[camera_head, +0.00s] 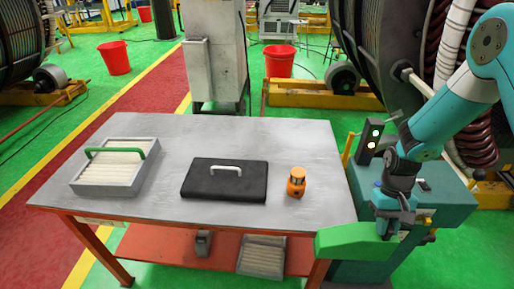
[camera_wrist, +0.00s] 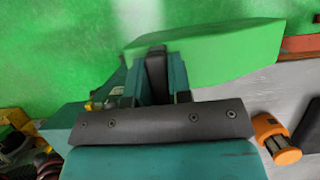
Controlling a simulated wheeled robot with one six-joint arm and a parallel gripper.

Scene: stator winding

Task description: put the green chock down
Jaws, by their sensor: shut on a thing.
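The green chock (camera_head: 350,241) is a long, bright green block, off the right front corner of the table in the head view. My gripper (camera_head: 393,222) is shut on it near its right end and points down. In the wrist view the chock (camera_wrist: 222,52) lies across the fingers (camera_wrist: 157,80), with its longer part reaching right. Green floor shows behind it there. The fingers hide a part of the chock. I cannot tell from these views how high it hangs or whether it touches anything.
The grey table (camera_head: 150,215) carries a tray with a green handle (camera_head: 115,170), a black case (camera_head: 224,181) and an orange device (camera_head: 296,182). Its right front part is bare. A teal cabinet (camera_head: 445,200) and a signal light (camera_head: 370,142) stand right of the table.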

